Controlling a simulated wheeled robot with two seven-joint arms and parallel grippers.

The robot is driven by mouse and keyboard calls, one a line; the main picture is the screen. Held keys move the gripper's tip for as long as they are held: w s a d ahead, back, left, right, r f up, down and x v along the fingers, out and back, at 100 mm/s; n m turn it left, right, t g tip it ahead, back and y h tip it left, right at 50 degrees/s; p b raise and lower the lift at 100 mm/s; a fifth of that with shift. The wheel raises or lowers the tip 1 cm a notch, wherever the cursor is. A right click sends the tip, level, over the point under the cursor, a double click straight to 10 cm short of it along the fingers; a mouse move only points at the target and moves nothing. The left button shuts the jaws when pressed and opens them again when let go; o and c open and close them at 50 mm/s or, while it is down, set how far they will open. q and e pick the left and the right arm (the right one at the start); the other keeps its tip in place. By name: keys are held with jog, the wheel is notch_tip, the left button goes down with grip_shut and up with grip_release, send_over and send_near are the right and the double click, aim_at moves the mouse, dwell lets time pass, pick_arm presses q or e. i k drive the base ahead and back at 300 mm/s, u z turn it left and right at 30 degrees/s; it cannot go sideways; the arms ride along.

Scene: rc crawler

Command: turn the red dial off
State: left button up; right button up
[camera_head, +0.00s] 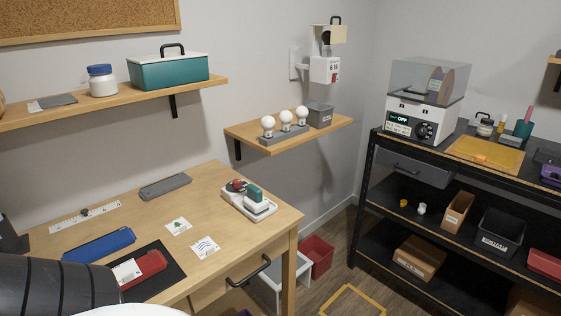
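No part that I can clearly make out as a red dial shows in the head view. A small round red part (238,185) sits on a white tray-like unit (252,208) at the desk's right end, beside a green block (254,192); it is too small to tell whether it is a dial. A grey and white machine (418,122) on the black bench has a display reading OFF and a black round knob (425,130). Neither of my grippers is in view.
The wooden desk (130,208) also holds a blue case (99,245), a red item (147,265) on a dark mat, a grey bar (165,187) and two cards. White bulbs (285,116) stand on the wall shelf (330,128). A red bin (316,256) is on the floor.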

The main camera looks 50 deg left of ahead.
aim_at(236, 183)
jog(key=i, duration=2.15)
jog(key=u, duration=3.65)
